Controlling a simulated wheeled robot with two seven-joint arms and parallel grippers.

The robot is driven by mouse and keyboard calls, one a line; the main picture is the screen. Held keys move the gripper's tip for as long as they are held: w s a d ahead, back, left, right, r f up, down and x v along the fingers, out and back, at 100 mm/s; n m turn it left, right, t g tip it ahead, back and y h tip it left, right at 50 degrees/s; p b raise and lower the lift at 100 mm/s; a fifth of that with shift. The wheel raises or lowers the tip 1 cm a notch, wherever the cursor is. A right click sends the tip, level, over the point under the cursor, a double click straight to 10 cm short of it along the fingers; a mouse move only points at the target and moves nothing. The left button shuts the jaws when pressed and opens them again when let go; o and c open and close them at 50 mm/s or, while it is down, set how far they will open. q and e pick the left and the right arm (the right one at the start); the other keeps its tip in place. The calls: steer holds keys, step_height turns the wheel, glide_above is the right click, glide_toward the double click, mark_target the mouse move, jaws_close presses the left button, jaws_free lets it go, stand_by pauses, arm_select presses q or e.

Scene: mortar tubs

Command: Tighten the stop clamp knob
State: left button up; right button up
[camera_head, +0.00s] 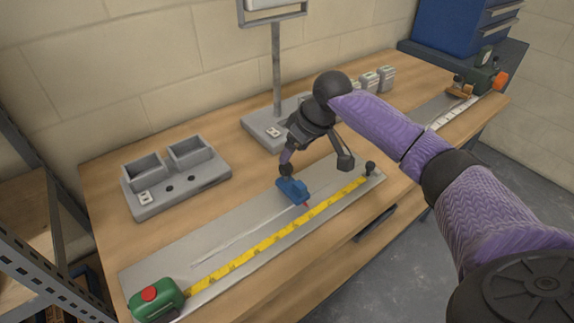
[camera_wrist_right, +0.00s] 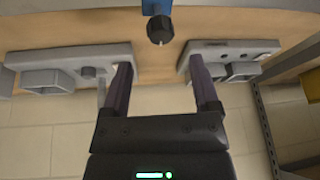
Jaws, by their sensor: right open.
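A blue stop clamp (camera_head: 292,190) with a small red pointer sits on the long grey rail (camera_head: 160,263), beside the yellow measuring tape (camera_head: 265,243). In the right wrist view, its black knob (camera_wrist_right: 160,30) with a light mark stands out from the blue body (camera_wrist_right: 156,7). My right gripper (camera_head: 316,167) is open just above and behind the clamp. In the wrist view its two fingers (camera_wrist_right: 160,62) are spread and empty, with the knob beyond the tips, roughly midway between them. In the head view, the knob is hard to tell from the dark finger. My left gripper is out of view.
A green tape housing (camera_head: 155,300) with a red button sits at the rail's near left end. A black post (camera_head: 370,168) stands at its other end. A grey tray with two bins (camera_head: 177,183) and a grey stand (camera_head: 277,80) are behind. A blue cabinet (camera_head: 465,25) stands back right.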

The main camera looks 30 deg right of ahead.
mark_target(288, 165)
steer(key=b+x, duration=0.1)
steer(key=x, duration=0.4)
steer(key=shift+w+f, duration=0.1)
steer(key=shift+f, duration=0.2)
steer(key=shift+c, duration=0.3)
jaws_close()
